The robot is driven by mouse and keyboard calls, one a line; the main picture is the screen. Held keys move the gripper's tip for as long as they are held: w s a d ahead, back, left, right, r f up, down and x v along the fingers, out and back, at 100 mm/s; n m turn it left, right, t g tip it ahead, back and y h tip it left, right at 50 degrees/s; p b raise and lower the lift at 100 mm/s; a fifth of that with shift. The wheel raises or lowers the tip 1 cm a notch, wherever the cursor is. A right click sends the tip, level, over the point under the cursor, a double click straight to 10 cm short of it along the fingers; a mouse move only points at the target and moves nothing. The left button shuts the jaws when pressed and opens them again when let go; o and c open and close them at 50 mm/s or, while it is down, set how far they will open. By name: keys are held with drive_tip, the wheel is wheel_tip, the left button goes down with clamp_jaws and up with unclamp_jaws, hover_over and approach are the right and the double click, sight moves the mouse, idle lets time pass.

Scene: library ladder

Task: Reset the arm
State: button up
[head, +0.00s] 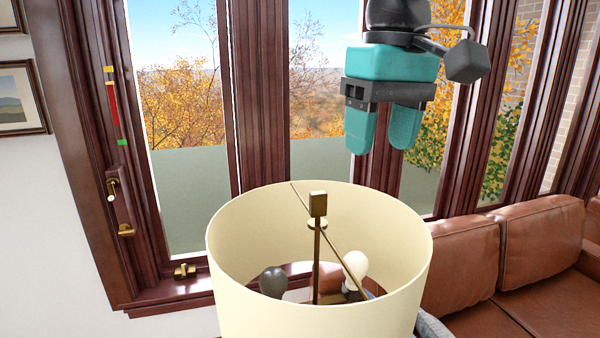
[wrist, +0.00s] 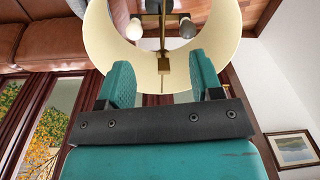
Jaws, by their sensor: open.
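My gripper (head: 385,130) hangs at the upper right of the head view, above and behind the lamp, with its two teal fingers pointing down. The fingers stand apart with nothing between them. In the wrist view my gripper (wrist: 157,78) is also open and empty, with the lamp shade beyond the fingertips. The cream lamp shade (head: 320,318) is open at the top, with a brass finial (head: 318,204) at its centre. Inside it are a white bulb (head: 355,265) and a dark bulb (head: 273,281). The shade also shows in the wrist view (wrist: 222,28).
A brown leather sofa (head: 540,240) stands at the right. Dark wood window frames (head: 245,120) with brass latches (head: 184,271) run behind the lamp. A framed picture (head: 20,98) hangs on the left wall. Open air lies left of my gripper, above the shade.

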drive_tip(key=s+d+f+n+y, duration=0.1)
drive_tip(key=s+d+f+y, duration=0.15)
drive_tip(key=s+f, duration=0.55)
drive_tip(key=s+d+f+n+y, duration=0.1)
drive_tip(key=s+d+f, duration=0.2)
drive_tip(key=s+f, duration=0.5)
wheel_tip(320, 180, down, 18)
drive_tip(key=b, duration=1.6)
drive_tip(key=shift+w+g+b, duration=0.15)
drive_tip(key=shift+g+b, duration=0.15)
